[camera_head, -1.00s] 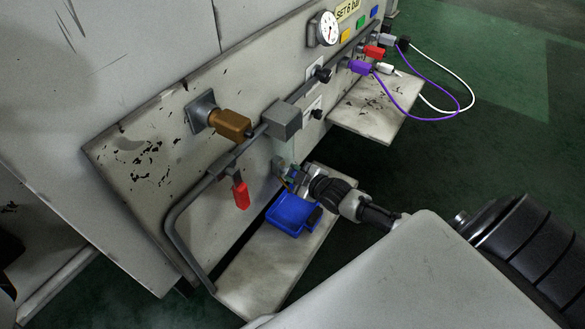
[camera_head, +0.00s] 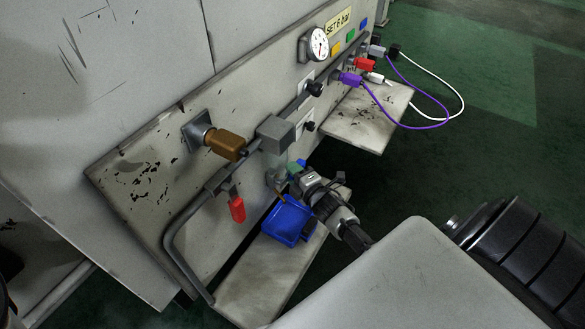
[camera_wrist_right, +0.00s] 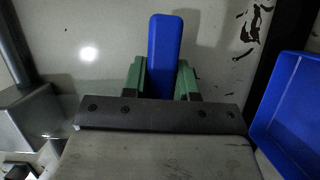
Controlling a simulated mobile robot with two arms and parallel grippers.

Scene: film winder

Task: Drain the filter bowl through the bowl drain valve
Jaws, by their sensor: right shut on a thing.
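The filter unit's grey head (camera_head: 277,134) sits on the pipe along the panel. Its pale, see-through bowl (camera_head: 277,168) hangs below, partly hidden by my right gripper (camera_head: 297,168). In the right wrist view, that gripper's green fingers are shut on an upright blue handle (camera_wrist_right: 165,55). A bit of blue shows at the fingertips in the head view, beside the bowl. Whether this handle is the drain valve's cannot be told. A blue tray (camera_head: 288,222) stands under the bowl; its side also shows in the right wrist view (camera_wrist_right: 290,110). My left gripper is out of view.
A red lever (camera_head: 237,209) hangs from the pipe left of the bowl, below a brown valve body (camera_head: 226,144). A gauge (camera_head: 314,44) and plugs with purple and white hoses are farther right. The lower shelf (camera_head: 250,290) is bare in front of the tray.

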